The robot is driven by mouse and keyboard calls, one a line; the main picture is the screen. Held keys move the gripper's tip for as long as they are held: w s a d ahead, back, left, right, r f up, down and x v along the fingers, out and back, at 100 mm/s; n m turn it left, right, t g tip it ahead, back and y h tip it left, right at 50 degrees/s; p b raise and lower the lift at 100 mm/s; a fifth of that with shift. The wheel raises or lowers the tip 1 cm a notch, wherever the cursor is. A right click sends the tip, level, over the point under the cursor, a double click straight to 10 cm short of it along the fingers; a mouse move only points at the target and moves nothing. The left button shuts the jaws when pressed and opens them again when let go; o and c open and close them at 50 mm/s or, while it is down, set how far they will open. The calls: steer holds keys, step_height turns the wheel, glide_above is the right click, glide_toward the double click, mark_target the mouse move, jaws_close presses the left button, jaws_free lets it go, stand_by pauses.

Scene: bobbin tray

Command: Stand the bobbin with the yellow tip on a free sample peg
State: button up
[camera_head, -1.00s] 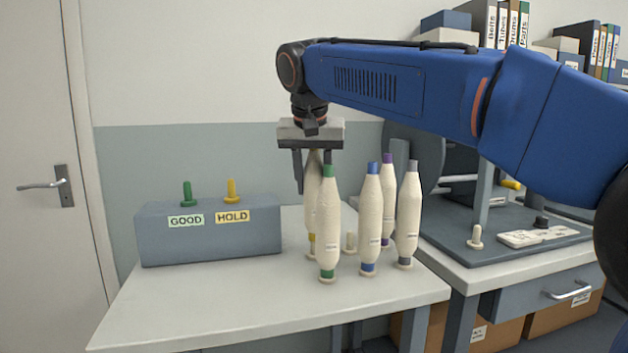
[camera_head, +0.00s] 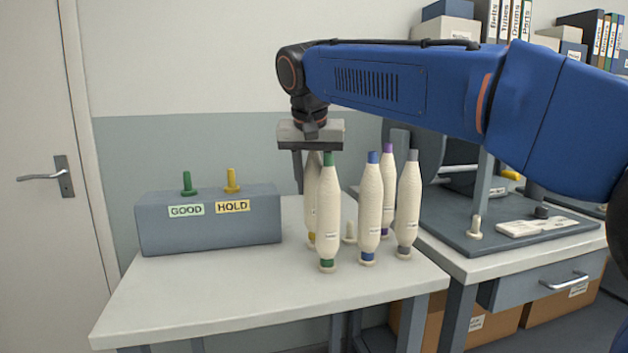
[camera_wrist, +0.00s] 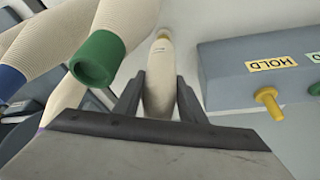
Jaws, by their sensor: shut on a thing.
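My gripper (camera_head: 311,170) is shut on a cream bobbin (camera_head: 311,205), near its upper end. This bobbin has a yellow band low down and stands upright, partly hidden behind a bobbin with a green tip (camera_head: 328,215). Its tip is hidden by the jaws. In the wrist view the held bobbin (camera_wrist: 160,80) lies between both fingers. I cannot tell whether its foot touches the table. A bare cream peg (camera_head: 349,232) stands just right of the green-tipped bobbin. Another bare cream peg (camera_head: 475,228) stands on the grey base at the right.
Bobbins with blue (camera_head: 370,210), purple (camera_head: 388,185) and grey (camera_head: 408,205) tips stand close on the right. A grey box (camera_head: 210,235) at the left bears a green GOOD peg (camera_head: 187,184) and a yellow HOLD peg (camera_head: 232,181), both bare. The front left tabletop is clear.

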steer(key=shift+f, duration=0.6)
steer(key=o, duration=1.2)
steer(key=v, duration=1.7)
steer(key=shift+s+r, duration=0.15)
steer(key=shift+r, duration=0.05)
